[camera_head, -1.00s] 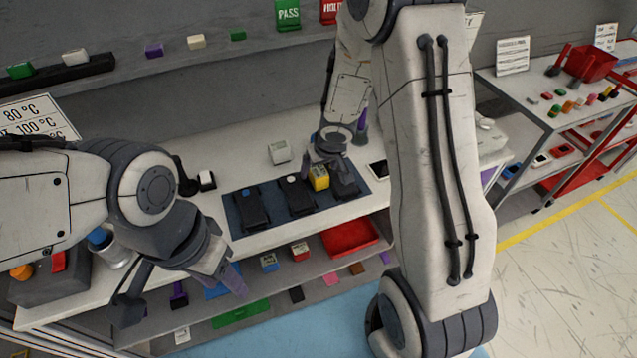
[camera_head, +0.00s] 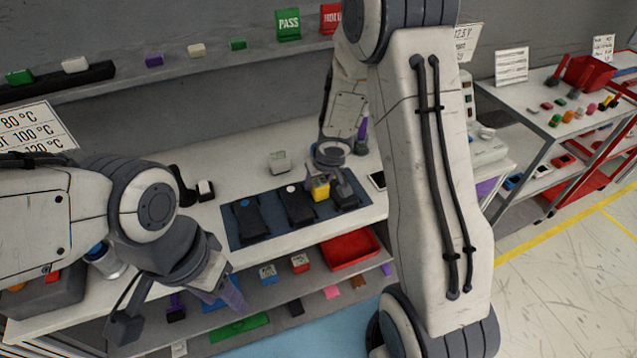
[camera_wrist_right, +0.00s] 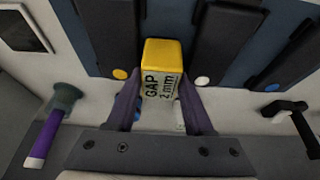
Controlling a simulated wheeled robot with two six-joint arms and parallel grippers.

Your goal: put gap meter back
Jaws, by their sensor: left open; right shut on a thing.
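The gap meter (camera_wrist_right: 161,80) is a yellow and grey block marked "GAP 2 mm"; it also shows in the head view (camera_head: 320,191). My right gripper (camera_wrist_right: 160,102) is shut on it, with a purple finger on either side. The gap meter is over the blue mat, between the black module with the white dot (camera_head: 295,205) and the one with the yellow dot (camera_wrist_right: 104,40). I cannot tell whether it touches the mat. My left gripper (camera_head: 178,312) is open and empty, in front of the table at the lower left.
The blue mat (camera_head: 272,232) holds black modules, including one with a blue dot (camera_head: 250,220). A pale block (camera_head: 279,162) stands behind it. A shelf below carries a red tray (camera_head: 350,250) and small blocks. A purple-handled tool (camera_wrist_right: 48,135) stands near my right gripper.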

